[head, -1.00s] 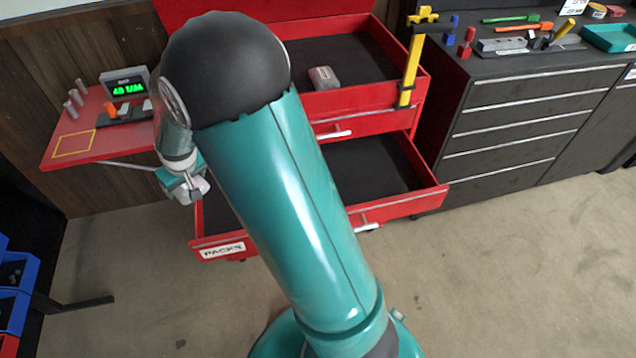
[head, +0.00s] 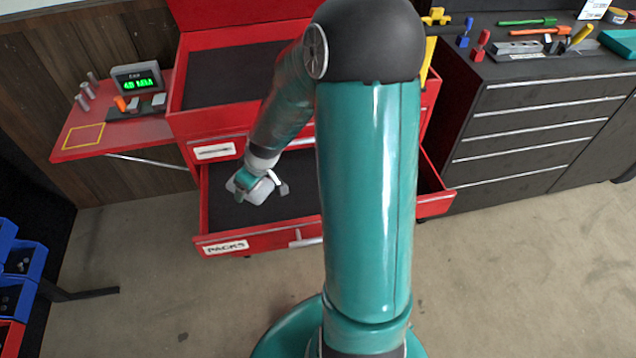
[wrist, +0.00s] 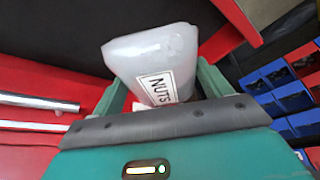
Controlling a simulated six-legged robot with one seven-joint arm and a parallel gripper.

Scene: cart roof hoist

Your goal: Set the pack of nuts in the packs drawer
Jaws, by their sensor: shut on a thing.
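The pack of nuts (wrist: 155,62) is a whitish, translucent pack with a "NUTS" label, filling the middle of the wrist view. My gripper (head: 262,186) is shut on it, with a finger on each side. In the head view the pack (head: 253,191) shows pale between the fingers. The packs drawer (head: 275,238) is the red lower drawer, pulled open, with a "PACKS" label on its front and a dark floor. My gripper and the pack appear over the left part of this drawer. Their height above its floor is hard to tell. My arm hides the drawer's middle.
The red cart's upper compartment (head: 225,75) stands open above. A red side shelf (head: 70,150) with a green-lit display (head: 137,80) is at left. A dark tool cabinet (head: 540,120) stands at right. Blue bins (head: 20,265) are at the left edge.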

